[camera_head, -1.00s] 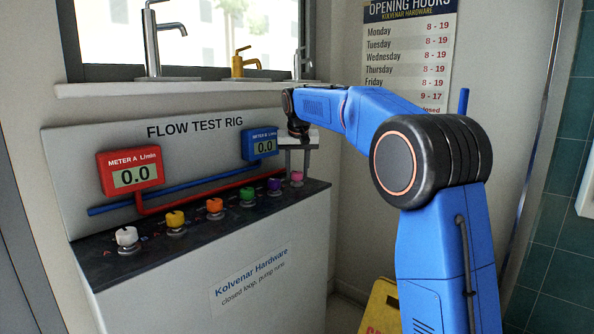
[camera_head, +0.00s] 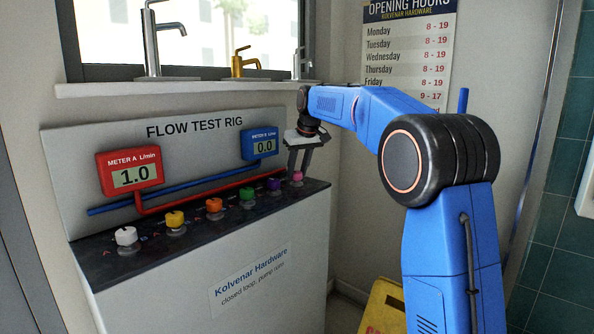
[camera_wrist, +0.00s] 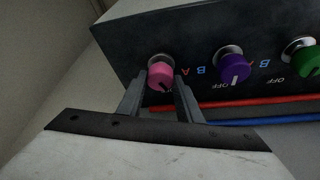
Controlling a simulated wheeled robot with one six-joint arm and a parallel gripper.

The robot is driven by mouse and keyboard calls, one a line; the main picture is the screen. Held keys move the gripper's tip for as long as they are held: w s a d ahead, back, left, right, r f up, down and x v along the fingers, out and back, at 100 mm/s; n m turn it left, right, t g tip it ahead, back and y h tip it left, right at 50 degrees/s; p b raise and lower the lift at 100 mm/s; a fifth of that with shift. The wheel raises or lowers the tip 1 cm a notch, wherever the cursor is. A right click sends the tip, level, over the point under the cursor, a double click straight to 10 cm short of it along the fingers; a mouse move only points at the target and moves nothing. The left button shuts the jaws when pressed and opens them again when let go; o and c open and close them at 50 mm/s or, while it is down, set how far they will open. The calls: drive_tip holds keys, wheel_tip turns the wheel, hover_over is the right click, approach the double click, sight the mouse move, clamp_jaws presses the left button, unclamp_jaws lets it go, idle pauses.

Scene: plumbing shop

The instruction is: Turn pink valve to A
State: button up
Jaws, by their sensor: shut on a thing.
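The pink valve (camera_head: 297,176) is the last knob at the right end of the dark counter. My gripper (camera_head: 298,172) reaches down onto it and is shut on its knob. In the wrist view the pink knob (camera_wrist: 161,76) sits between my two fingertips (camera_wrist: 160,88), with a dark mark on its face. Red A and blue B letters show beside the knobs there. The red meter A (camera_head: 130,171) reads 1.0. The blue meter B (camera_head: 260,143) reads 0.0.
White (camera_head: 126,237), yellow (camera_head: 175,219), orange (camera_head: 214,206), green (camera_head: 247,195) and purple (camera_head: 273,185) knobs stand in a row to the left. Red and blue pipes run behind them. Faucets stand on the sill above. A yellow sign (camera_head: 384,308) is on the floor below my arm.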

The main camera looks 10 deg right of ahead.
drive_tip(key=n+y, duration=0.1)
drive_tip(key=n, duration=0.2)
drive_tip(key=n+g+y, duration=0.1)
drive_tip(key=n, duration=0.2)
drive_tip(key=shift+w+d+n, duration=0.15)
drive_tip(key=shift+d+n, duration=0.05)
drive_tip(key=shift+n, duration=0.2)
idle(0.4)
drive_tip(key=o, duration=1)
drive_tip(key=shift+o, duration=0.2)
drive_tip(key=v, duration=1.7)
drive_tip(key=shift+w+d+r, duration=0.15)
drive_tip(key=shift+w+d, duration=0.1)
drive_tip(key=shift+d, duration=0.05)
